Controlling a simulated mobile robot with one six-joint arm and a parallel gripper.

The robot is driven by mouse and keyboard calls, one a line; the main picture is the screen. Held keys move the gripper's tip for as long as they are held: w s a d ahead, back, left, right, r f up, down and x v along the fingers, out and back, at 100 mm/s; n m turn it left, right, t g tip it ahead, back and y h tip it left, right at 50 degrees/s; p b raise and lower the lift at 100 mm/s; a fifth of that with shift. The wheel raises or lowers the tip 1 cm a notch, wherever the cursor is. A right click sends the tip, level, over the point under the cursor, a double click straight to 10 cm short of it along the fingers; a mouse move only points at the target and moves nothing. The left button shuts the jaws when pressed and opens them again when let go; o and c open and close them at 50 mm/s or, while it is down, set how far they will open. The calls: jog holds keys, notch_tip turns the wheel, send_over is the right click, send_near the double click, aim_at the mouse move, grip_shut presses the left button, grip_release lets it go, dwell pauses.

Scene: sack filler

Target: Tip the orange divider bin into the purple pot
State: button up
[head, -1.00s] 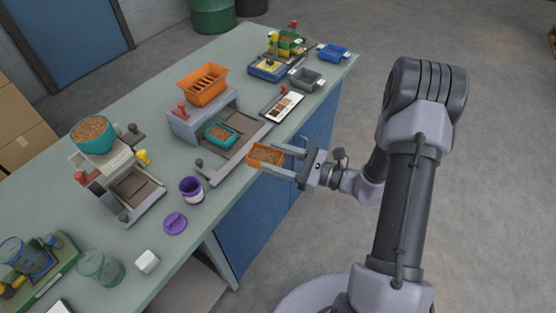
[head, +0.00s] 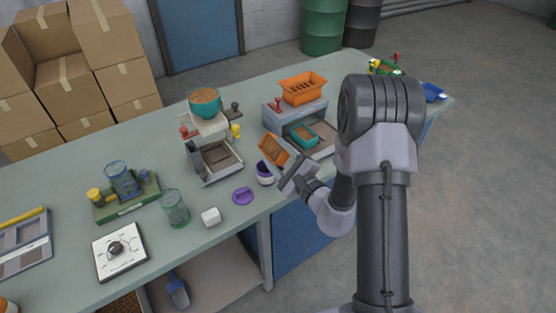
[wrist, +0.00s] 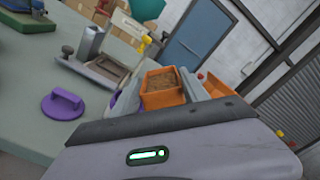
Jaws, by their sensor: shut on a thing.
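The orange divider bin (head: 274,150), holding brown granular stuff, is in my gripper (head: 281,160). The bin also shows in the wrist view (wrist: 165,90), between the two grey fingers, which are shut on it. In the head view the bin is tilted and held just above and beside the purple pot (head: 265,173). The pot stands on the bench, partly hidden by the bin and gripper. In the wrist view only a small purple part of the pot (wrist: 114,98) shows left of the gripper. The purple lid (head: 243,196) lies flat on the bench, left of the pot.
A grey stand with a teal tray (head: 303,135) and an orange slotted hopper (head: 303,88) is behind the gripper. A filler with a teal bowl (head: 205,103) stands to the left.

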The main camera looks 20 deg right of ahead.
jog(key=n, duration=0.2)
jog(key=n+b, duration=0.1)
jog(key=n, duration=0.1)
jog(key=a+f+n+b, duration=0.1)
jog(key=shift+s+a+n, duration=0.1)
jog(key=shift+s+n, duration=0.05)
jog(key=shift+n, duration=0.25)
jog(key=n+b, duration=0.2)
jog(key=n, duration=0.1)
jog(key=a+n+b, duration=0.1)
jog(key=n+b, duration=0.2)
jog(key=n, duration=0.1)
jog(key=a+n+b, duration=0.1)
jog(key=n+b, duration=0.1)
jog(key=n, duration=0.1)
jog(key=shift+s+f+n, duration=0.1)
jog(key=shift+s+n, duration=0.2)
jog(key=shift+s, duration=0.1)
